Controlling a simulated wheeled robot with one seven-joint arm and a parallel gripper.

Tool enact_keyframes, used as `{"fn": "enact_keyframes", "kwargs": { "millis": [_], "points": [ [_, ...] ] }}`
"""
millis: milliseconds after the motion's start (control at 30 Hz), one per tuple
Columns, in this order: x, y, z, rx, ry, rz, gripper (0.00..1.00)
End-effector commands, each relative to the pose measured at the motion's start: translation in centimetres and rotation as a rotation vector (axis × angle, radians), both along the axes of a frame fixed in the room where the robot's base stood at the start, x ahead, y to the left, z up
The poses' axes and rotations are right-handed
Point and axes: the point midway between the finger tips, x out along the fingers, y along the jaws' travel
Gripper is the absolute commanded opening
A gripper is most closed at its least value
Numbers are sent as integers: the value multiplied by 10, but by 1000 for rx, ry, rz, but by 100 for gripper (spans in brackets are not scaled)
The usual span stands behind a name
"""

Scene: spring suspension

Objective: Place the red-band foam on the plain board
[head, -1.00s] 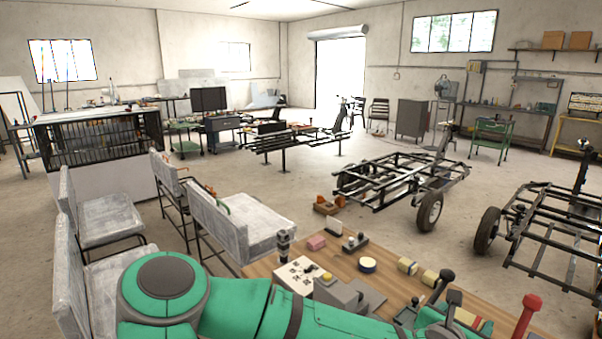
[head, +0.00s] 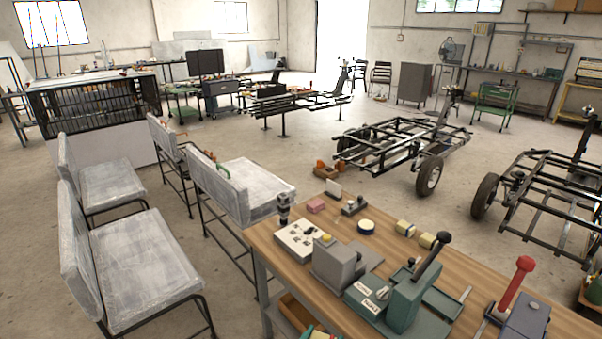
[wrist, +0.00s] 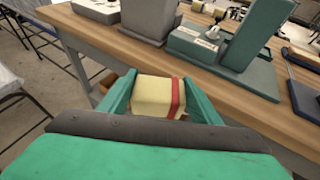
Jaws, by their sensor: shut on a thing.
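The red-band foam (wrist: 150,95) is a cream block with a red stripe near its right end. My gripper (wrist: 158,88) is shut on it, a green finger at each side. In the wrist view it is held in front of the workbench's near edge, clear of the top. In the head view only a scrap of green and cream shows at the bottom edge, below the bench front. I cannot pick out the plain board with certainty in either view.
The wooden workbench (head: 470,273) carries a grey machine (head: 338,262), a green lever press (head: 405,298), a red-handled tool (head: 515,285) and a white switch panel (head: 298,240). Two cream blocks (head: 428,240) lie towards its back edge. Grey padded seats (head: 130,262) stand at the left.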

Motion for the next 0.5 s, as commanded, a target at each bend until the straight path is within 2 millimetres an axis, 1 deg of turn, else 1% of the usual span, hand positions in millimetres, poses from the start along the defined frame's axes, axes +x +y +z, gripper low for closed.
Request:
{"fn": "enact_keyframes", "kwargs": {
  "millis": [33,100,267,500],
  "points": [
    [1,14,-11,-1,1,23,37],
    [1,30,-24,0,1,47,37],
    [2,62,-50,1,1,92,37],
    [-1,60,-55,0,15,96,37]
  ]
}}
